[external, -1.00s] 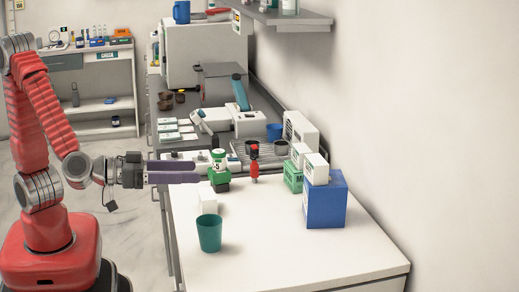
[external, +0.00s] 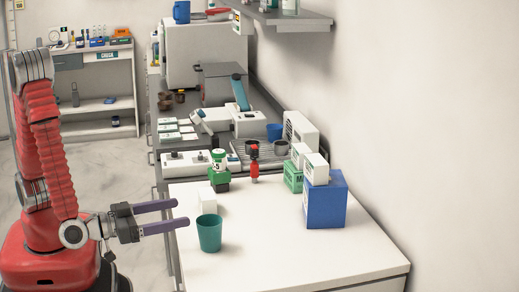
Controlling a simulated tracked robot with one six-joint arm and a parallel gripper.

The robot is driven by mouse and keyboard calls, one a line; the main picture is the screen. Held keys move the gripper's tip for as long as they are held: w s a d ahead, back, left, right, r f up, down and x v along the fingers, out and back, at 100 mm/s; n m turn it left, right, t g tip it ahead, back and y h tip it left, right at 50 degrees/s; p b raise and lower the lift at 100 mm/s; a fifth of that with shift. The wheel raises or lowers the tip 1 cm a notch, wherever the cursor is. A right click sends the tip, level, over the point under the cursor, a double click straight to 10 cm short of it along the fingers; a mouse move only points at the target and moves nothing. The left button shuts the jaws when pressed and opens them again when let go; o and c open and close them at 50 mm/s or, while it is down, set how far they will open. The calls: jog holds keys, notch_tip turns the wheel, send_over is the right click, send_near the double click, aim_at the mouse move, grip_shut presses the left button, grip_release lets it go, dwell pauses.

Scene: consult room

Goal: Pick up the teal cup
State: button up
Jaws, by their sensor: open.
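The teal cup (external: 209,234) stands upright on the white table (external: 290,255), near its left front part. My gripper (external: 182,214) is open and empty. Its two purple fingers point right, at the left edge of the table. The fingertips are left of the cup and apart from it in the picture. I cannot tell the exact height of the fingers against the cup.
A small white box (external: 207,196) stands just behind the cup. Farther back are a green-and-white bottle (external: 219,170) and a red item (external: 254,165). A blue box (external: 326,200) stands at the right. The table's front right is clear.

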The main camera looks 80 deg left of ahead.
send_near(205, 232)
jog(key=w+a+f, duration=0.2)
jog(key=a, duration=0.1)
jog(key=shift+s+r, duration=0.1)
jog(key=shift+s, duration=0.05)
jog(key=shift+w+a, duration=0.25)
jog(key=shift+w, duration=1.15)
jog(key=shift+w+a, duration=0.3)
jog(key=shift+w, duration=1.1)
jog(key=shift+w+a, duration=0.25)
jog(key=shift+w, duration=1.15)
jog(key=shift+w+a, duration=0.2)
jog(key=shift+w, duration=0.65)
jog(key=shift+w+a, duration=0.15)
jog(key=shift+w, duration=0.7)
jog(key=shift+w+a, duration=0.2)
jog(key=shift+w, duration=0.65)
jog(key=shift+c, duration=0.6)
jog(key=c, duration=1)
